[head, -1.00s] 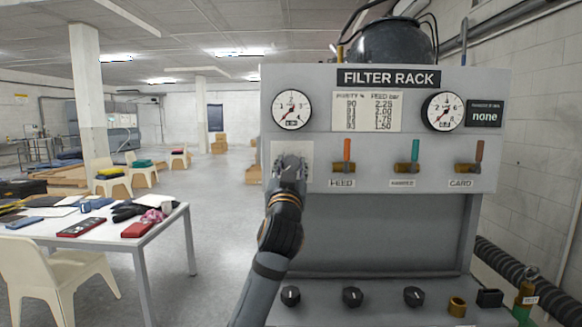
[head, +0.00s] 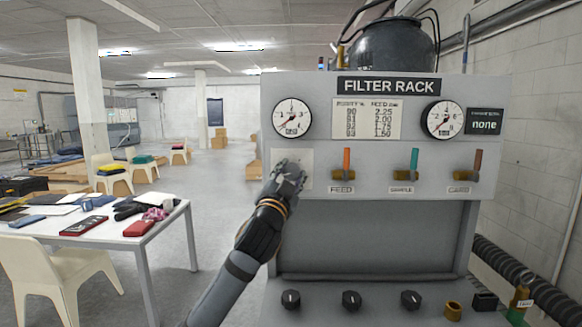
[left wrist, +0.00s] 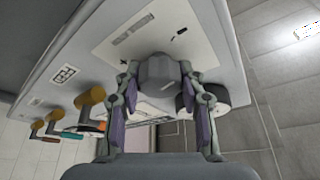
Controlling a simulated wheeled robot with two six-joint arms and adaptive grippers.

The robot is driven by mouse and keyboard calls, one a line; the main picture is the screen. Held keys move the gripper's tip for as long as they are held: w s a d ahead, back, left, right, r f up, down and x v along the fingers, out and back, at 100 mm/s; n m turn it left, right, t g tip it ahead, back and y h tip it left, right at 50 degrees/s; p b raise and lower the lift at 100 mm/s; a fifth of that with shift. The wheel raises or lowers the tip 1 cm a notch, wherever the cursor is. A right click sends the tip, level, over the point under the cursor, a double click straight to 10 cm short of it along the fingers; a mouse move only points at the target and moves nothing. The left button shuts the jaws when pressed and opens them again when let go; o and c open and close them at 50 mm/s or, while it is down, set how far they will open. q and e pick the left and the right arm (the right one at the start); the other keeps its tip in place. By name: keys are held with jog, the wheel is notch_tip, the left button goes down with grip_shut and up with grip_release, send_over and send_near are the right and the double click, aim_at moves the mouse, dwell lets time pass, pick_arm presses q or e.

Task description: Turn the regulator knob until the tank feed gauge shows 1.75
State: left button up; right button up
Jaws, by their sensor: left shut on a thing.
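My left gripper (head: 289,172) is at the pale plate (head: 304,168) on the left of the filter rack panel, below the left gauge. In the left wrist view, its two fingers (left wrist: 160,95) are shut on a grey regulator knob (left wrist: 160,72), one on each side. In the head view the gripper hides the knob. A second gauge (head: 443,119) is at the right. My right gripper is not seen.
Feed (head: 346,165), sample (head: 412,165) and a third valve (head: 472,167) with upright handles are right of the knob. A printed chart (head: 367,118) lists purity against feed. Several black knobs (head: 351,299) are on the lower ledge. A cluttered table (head: 163,232) stands left.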

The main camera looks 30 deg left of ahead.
pick_arm(q)
jog(key=shift+a+r+m+h+p, duration=0.1)
jog(key=shift+r+m+h+p, duration=0.15)
jog(key=shift+m+h+p, duration=0.7)
jog(key=m+g+p, duration=0.1)
jog(key=m+p, duration=0.2)
jog(key=p, duration=0.1)
jog(key=m+g+h+p, duration=0.1)
jog(key=m+p, duration=0.3)
jog(key=m+g+h+p, duration=0.1)
jog(key=m+p, duration=0.3)
jog(key=shift+r, duration=0.2)
jog(key=shift+f+m+g+p, duration=0.25)
jog(key=shift+m+p, duration=0.5)
jog(key=shift+p, duration=0.4)
jog(key=o, duration=1.2)
